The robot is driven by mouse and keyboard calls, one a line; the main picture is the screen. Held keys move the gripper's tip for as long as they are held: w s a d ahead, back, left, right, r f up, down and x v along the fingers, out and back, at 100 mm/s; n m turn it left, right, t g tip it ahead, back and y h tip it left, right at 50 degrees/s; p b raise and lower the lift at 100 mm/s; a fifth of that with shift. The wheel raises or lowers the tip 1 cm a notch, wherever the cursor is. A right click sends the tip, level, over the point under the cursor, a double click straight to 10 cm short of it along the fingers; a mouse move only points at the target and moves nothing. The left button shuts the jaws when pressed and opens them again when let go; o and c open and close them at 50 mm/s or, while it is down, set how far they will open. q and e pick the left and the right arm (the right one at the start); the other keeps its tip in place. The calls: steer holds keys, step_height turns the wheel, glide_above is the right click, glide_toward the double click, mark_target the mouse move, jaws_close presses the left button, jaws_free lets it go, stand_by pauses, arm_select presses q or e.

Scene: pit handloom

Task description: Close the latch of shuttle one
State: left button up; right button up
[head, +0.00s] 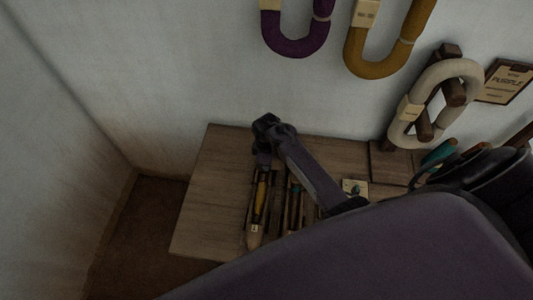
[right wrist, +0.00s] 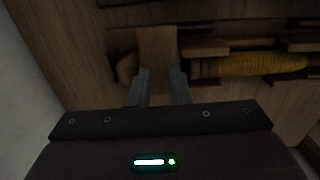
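Shuttle one (head: 254,232) lies on the wooden table with a pale tag near its front end and a yellow bobbin (head: 260,195) inside. In the right wrist view the yellow bobbin (right wrist: 262,65) lies to the right. A flat brown wooden piece (right wrist: 157,45), perhaps the latch, is just beyond my fingertips. My right gripper (right wrist: 160,72) is open, with a clear gap between its fingers. In the head view my right gripper (head: 263,162) is over the back end of shuttle one and hides it. My left gripper is not in view.
A second shuttle with a teal bobbin (head: 294,205) lies close to the right of shuttle one. The table (head: 205,215) is bare on its left. Purple (head: 295,45), ochre (head: 385,65) and cream (head: 401,125) yarn hanks hang on the wall behind.

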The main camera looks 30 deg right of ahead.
jaws_close()
steer(key=m+p, duration=0.2)
steer(key=m, duration=0.1)
steer(key=shift+s+r, duration=0.1)
steer(key=shift+r, duration=0.05)
steer(key=m+p, duration=0.2)
steer(key=m, duration=0.2)
steer(key=shift+a+m, duration=0.15)
steer(key=shift+m, duration=0.15)
steer(key=m+p, duration=0.2)
steer(key=m, duration=0.3)
steer(key=shift+a+m, duration=0.1)
steer(key=shift+m, duration=0.2)
steer(key=m, duration=0.4)
steer(key=shift+m, duration=0.3)
